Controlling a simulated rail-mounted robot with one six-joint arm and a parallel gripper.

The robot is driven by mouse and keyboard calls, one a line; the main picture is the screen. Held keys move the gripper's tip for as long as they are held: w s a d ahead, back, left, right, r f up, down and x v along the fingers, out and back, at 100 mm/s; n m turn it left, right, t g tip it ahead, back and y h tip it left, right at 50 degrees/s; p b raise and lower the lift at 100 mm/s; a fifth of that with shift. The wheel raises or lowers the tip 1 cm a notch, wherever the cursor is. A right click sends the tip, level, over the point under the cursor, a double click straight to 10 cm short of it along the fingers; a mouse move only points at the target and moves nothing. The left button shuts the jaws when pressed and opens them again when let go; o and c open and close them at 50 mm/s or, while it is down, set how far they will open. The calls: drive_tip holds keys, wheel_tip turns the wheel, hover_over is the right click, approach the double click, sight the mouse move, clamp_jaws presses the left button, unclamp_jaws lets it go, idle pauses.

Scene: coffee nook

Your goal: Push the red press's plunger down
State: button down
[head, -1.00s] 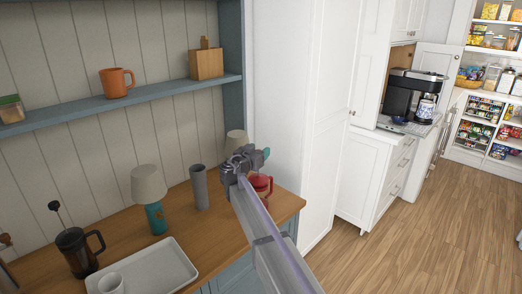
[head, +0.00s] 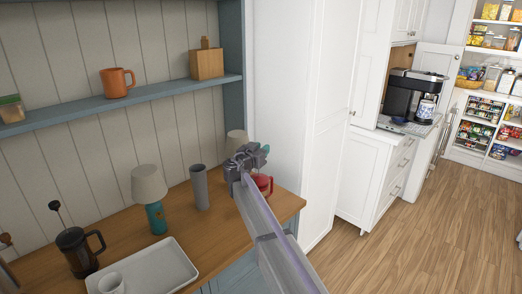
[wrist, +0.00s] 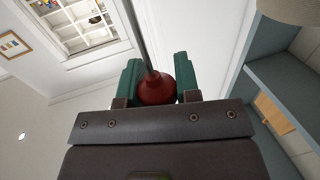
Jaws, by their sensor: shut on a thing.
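The red press (head: 264,184) stands on the wooden counter near its right end, mostly hidden behind my gripper and arm in the head view. Its red body and handle show just right of the arm. My gripper (head: 258,154) is above the press. In the wrist view, a round red knob (wrist: 157,89) sits between the two green fingers of my gripper, which are shut on it. A thin grey rod (wrist: 138,40) runs from the knob. How far the plunger is down cannot be told.
A grey cylinder (head: 199,187), a lamp with a teal base (head: 156,218), a black press (head: 76,252) and a white tray (head: 165,274) stand to the left. Another pale shade (head: 236,141) is behind my gripper. A tall white cabinet (head: 290,110) rises close on the right.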

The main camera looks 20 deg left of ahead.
sight(261, 175)
wheel_tip(261, 175, down, 9)
drive_tip(key=b, duration=0.9)
drive_tip(key=shift+s+r, duration=0.1)
drive_tip(key=shift+r, duration=0.25)
drive_tip(key=c, duration=0.8)
unclamp_jaws()
drive_tip(key=shift+p, duration=0.3)
drive_tip(key=s, duration=0.3)
drive_tip(key=s+a, duration=0.1)
drive_tip(key=s, duration=0.3)
drive_tip(key=s+a, duration=0.1)
drive_tip(key=s, duration=0.2)
drive_tip(key=shift+s, duration=0.25)
